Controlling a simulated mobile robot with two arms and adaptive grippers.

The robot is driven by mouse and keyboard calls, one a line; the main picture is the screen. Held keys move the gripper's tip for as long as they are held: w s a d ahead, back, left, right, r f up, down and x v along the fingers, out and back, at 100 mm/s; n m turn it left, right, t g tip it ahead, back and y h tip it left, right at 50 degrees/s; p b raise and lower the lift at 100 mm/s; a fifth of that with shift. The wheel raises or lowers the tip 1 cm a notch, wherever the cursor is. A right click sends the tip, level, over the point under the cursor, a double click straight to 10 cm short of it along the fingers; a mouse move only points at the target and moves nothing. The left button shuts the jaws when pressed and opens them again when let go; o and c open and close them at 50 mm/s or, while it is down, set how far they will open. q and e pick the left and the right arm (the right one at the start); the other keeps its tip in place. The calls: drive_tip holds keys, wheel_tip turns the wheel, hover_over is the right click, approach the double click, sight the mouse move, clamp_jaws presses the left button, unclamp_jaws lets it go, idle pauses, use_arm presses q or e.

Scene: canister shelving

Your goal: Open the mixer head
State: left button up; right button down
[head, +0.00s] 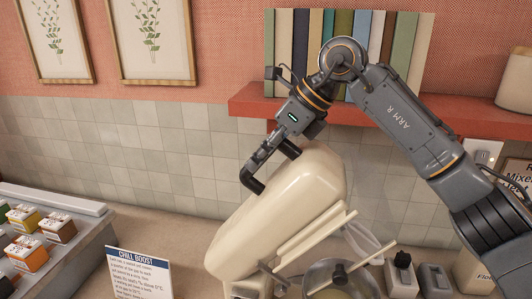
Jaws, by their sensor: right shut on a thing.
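The cream stand mixer's head (295,195) is tilted up, its rounded end pointing to the upper right. My right gripper (268,170) comes down from above and is shut on the upper part of the head, one dark finger at the left and the other against its top. A mixing bowl (330,278) is partly visible at the bottom, below the head. The mixer's base is mostly outside the frame. My left gripper is not in view.
A red shelf (250,105) holds a row of upright books behind my right arm. A sign reading "Chill Boost" (140,275) stands left of the mixer. Small boxes (55,228) sit at the far left. Dark-topped containers (402,275) stand right of the bowl.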

drive_tip(key=shift+a+r, duration=0.1)
idle(0.3)
drive_tip(key=c, duration=1.1)
unclamp_jaws()
drive_tip(key=shift+a, duration=0.15)
drive_tip(key=v, duration=1.2)
drive_tip(key=shift+w, duration=0.1)
